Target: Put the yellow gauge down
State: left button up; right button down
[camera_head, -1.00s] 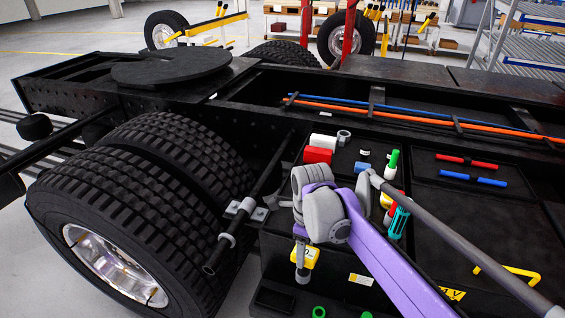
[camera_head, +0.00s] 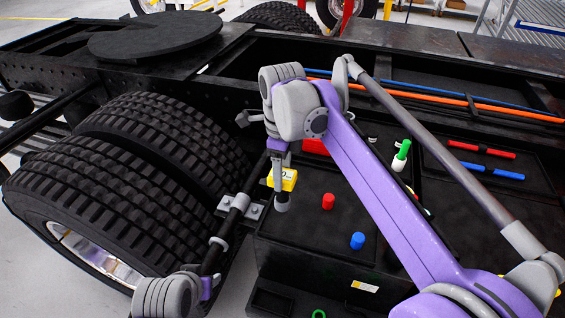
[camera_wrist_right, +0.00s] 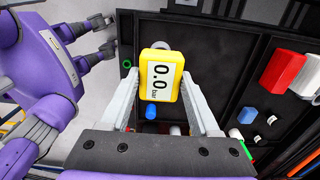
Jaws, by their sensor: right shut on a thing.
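The yellow gauge (camera_head: 288,180) is held in my right gripper (camera_head: 279,168) above the left part of the black box top, near its left edge. A grey round stem shows below it. In the right wrist view the gauge (camera_wrist_right: 161,80) reads 0.0 bar and sits between the two grey fingers of my right gripper (camera_wrist_right: 160,92). I cannot tell whether it touches the surface.
A red cap (camera_head: 328,201) and a blue cap (camera_head: 357,240) stand on the black box top (camera_head: 305,235). A red block (camera_head: 315,146) and a green-topped white bottle (camera_head: 401,155) stand behind. Large tyres (camera_head: 120,200) are at left. Box top around the caps is clear.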

aim_at(283, 194)
jog(key=shift+s+f, duration=0.3)
jog(key=shift+f, duration=0.35)
notch_tip(283, 194, down, 5)
jog(key=b, duration=0.3)
jog(key=shift+f, duration=0.1)
pick_arm(q)
jog(key=shift+g, duration=0.3)
jog(key=s+f, duration=0.2)
jog(key=f, duration=0.1)
jog(key=s+f, duration=0.1)
jog(key=f, duration=0.1)
jog(key=shift+w+r, duration=0.1)
pick_arm(e)
jog(key=shift+w, duration=0.15)
pick_arm(q)
jog(key=shift+s+f, duration=0.2)
jog(key=shift+f, duration=0.15)
pick_arm(e)
jog(key=shift+f, duration=0.55)
jog(key=shift+c, duration=0.2)
grip_release()
